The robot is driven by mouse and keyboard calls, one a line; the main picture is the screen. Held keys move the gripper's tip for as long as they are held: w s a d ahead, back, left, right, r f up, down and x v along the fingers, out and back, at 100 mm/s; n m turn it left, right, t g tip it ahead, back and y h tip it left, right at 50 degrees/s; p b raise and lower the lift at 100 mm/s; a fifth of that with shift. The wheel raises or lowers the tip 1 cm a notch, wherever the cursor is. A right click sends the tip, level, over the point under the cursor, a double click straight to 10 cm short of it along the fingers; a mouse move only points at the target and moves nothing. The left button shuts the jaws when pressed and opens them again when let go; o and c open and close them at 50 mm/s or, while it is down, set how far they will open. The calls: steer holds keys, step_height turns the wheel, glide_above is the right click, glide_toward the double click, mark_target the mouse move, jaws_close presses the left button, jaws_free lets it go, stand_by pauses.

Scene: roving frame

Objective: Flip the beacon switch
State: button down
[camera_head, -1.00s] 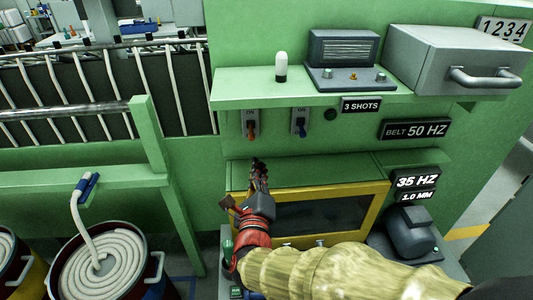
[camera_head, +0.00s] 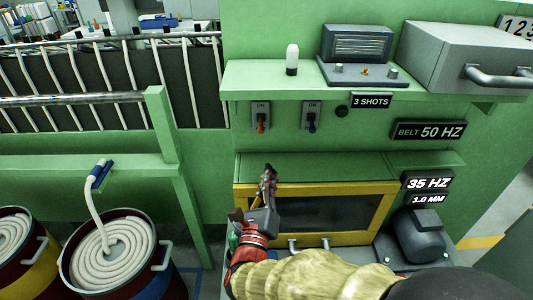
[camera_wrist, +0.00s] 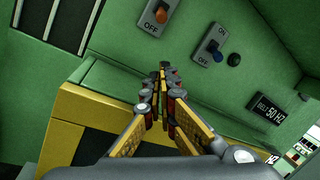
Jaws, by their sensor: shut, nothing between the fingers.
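Two toggle switches are on the green wall under the shelf: one with an orange lever (camera_head: 261,121) and one with a blue lever (camera_head: 311,122). Both levers appear tilted down, away from the ON labels. Both also show in the wrist view, orange (camera_wrist: 161,15) and blue (camera_wrist: 218,56). A white-domed lamp (camera_head: 292,59), perhaps the beacon, stands unlit on the shelf above. My gripper (camera_head: 268,170) is shut and empty, below the orange switch and apart from both. In the wrist view its fingertips (camera_wrist: 163,68) meet below the switches.
A yellow-framed box with a dark window (camera_head: 310,213) is behind and below my gripper. The green shelf (camera_head: 250,78) overhangs the switches and bears a grey radio-like box (camera_head: 357,45). A black round knob (camera_head: 341,112) is right of the blue switch.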

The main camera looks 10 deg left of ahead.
mark_target(261, 126)
steer(key=w, duration=0.3)
steer(key=w+r, duration=0.1)
steer(key=w, duration=0.5)
steer(key=shift+a+r, duration=0.15)
steer(key=shift+s+a+r, duration=0.2)
steer(key=shift+a+r, duration=0.2)
steer(key=shift+r, duration=0.2)
steer(key=shift+s+a+r, duration=0.2)
steer(key=shift+a+r, duration=0.2)
steer(key=shift+r, duration=0.2)
steer(key=shift+s+a+r, duration=0.2)
steer(key=shift+a+r, duration=0.05)
steer(key=shift+r, duration=0.1)
steer(key=shift+s+r+g+p, duration=0.15)
steer(key=shift+r+g+p, duration=0.15)
steer(key=shift+p, duration=0.1)
